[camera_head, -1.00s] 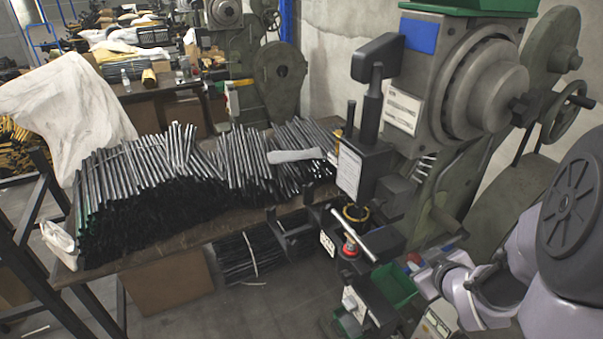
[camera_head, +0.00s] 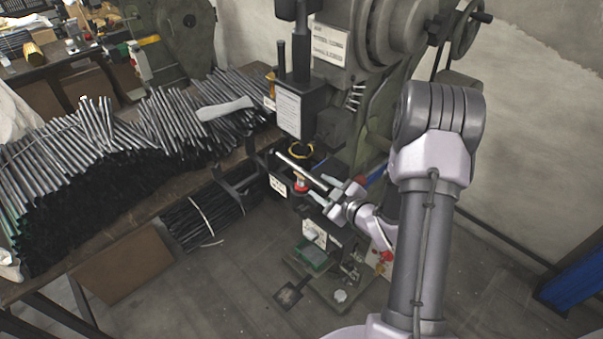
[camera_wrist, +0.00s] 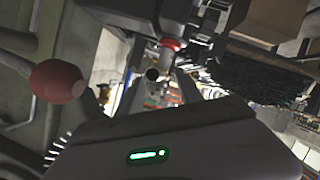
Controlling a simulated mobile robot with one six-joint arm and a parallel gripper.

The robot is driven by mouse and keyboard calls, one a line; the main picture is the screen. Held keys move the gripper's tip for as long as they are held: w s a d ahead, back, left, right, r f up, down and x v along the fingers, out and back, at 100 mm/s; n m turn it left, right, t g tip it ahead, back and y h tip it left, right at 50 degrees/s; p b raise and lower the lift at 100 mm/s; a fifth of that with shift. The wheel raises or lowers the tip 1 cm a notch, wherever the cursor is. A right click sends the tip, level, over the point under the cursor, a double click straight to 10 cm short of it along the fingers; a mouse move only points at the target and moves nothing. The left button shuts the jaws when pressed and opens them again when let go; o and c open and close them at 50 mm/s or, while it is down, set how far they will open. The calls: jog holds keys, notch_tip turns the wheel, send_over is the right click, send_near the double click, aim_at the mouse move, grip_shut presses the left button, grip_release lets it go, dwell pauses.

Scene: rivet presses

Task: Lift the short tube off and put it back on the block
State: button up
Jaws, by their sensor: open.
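The short tube (camera_head: 300,170) is a light metal tube. In the head view it lies slanted across the dark block (camera_head: 288,176) at the front of the press, above a small red-ringed part (camera_head: 301,185). My gripper (camera_head: 330,194) is open at the tube's near right end. In the wrist view the tube's round end (camera_wrist: 152,74) shows between the two fingers of my gripper (camera_wrist: 158,88). I cannot tell whether the fingers touch it. How the tube rests on the block is partly hidden.
A table with a large pile of dark tubes (camera_head: 100,150) stands at the left. The press (camera_head: 330,50) rises behind the block. In the wrist view a red knob (camera_wrist: 57,81) is close at the left.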

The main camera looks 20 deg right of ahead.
aim_at(315, 180)
jog(key=x, duration=0.4)
jog(key=shift+w+r+b, duration=0.2)
jog(key=shift+w+b, duration=0.1)
jog(key=shift+w, duration=0.15)
grip_shut()
jog(key=shift+r, duration=0.2)
jog(key=shift+r, duration=0.3)
jog(key=r, duration=0.1)
jog(key=s+r+p, duration=0.1)
jog(key=r, duration=0.1)
jog(key=s+d+r+p, duration=0.1)
jog(key=s, duration=1.4)
jog(key=shift+p, duration=0.3)
